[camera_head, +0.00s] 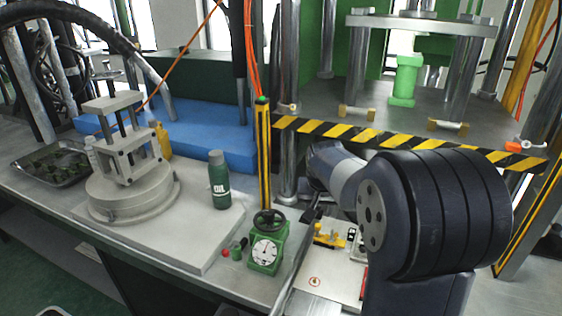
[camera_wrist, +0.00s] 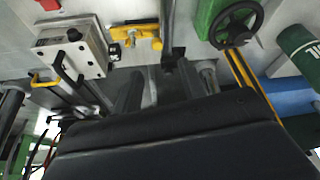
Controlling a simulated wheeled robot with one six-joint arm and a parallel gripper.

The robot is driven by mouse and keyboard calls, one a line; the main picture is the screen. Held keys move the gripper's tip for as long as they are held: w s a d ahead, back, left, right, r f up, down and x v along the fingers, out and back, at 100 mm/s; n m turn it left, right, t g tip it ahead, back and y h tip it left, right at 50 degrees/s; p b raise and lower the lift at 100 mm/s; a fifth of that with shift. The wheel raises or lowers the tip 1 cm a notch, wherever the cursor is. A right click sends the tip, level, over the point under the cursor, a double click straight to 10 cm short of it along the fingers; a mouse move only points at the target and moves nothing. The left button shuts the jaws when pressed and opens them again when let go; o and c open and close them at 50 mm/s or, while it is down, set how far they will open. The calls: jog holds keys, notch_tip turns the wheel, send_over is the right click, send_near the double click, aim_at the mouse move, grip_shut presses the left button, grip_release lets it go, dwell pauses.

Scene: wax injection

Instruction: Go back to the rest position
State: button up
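My arm (camera_head: 430,215) is folded at the right of the head view, in front of the press. Its pale link reaches left toward the striped yellow-black post. In the wrist view a large dark part of my own body fills the lower middle and covers much of the view.
A green dial gauge with a handwheel (camera_head: 266,250) and a green oil bottle (camera_head: 219,180) stand on the bench left of my arm. A grey control box (camera_wrist: 72,50) and yellow fitting (camera_wrist: 136,36) lie close by. A striped bar (camera_head: 400,138) fronts the press.

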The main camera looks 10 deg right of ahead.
aim_at(317, 225)
jog(key=p+x, duration=0.1)
jog(key=x, duration=0.9)
jog(key=shift+d+f, duration=0.1)
jog(key=shift+s+d+p, duration=0.35)
jog(key=shift+s+d, duration=0.05)
jog(key=shift+d, duration=0.2)
